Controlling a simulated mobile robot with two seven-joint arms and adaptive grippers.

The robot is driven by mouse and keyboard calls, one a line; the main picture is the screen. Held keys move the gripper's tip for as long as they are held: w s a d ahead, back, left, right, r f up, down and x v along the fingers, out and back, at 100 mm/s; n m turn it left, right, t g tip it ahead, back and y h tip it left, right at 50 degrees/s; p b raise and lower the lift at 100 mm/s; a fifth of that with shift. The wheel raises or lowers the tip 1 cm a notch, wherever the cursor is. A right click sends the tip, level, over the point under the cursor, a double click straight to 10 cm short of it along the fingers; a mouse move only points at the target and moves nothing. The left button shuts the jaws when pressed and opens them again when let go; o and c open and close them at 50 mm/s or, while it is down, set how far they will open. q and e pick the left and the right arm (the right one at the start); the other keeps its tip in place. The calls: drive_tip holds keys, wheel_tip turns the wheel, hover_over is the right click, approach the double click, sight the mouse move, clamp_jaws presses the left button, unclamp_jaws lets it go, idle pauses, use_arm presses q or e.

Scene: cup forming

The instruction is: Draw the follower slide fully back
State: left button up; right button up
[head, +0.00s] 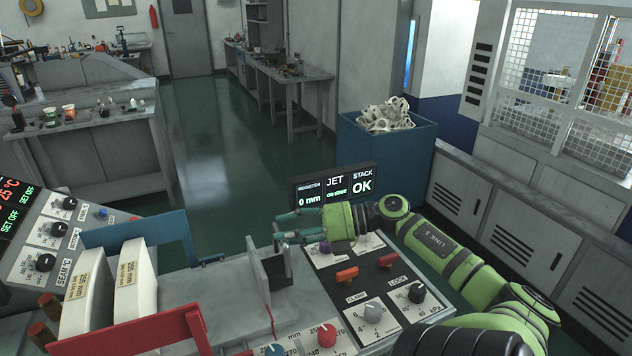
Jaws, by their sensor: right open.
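A grey upright plate with a dark face (257,270), which looks like the follower slide, stands on the grey feed bed (215,295) at the lower middle. My right gripper (280,228) is open, its dark teal fingers pointing left, just above and to the right of the plate. I see nothing between the fingers, and they look apart from the plate, though the depth is hard to tell. Two white labelled blocks (137,285) stand on the left part of the bed, apart from the plate. My left gripper is not in view.
A blue rail (140,232) and a red rail (130,335) flank the bed. A knob panel (365,285) lies under my right arm. A display (335,186) behind it reads 0 mm and STACK OK. A blue bin (385,150) of white scraps stands beyond.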

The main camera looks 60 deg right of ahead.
drive_tip(key=v, duration=1)
drive_tip(key=shift+s, duration=0.2)
drive_tip(key=shift+d, duration=0.15)
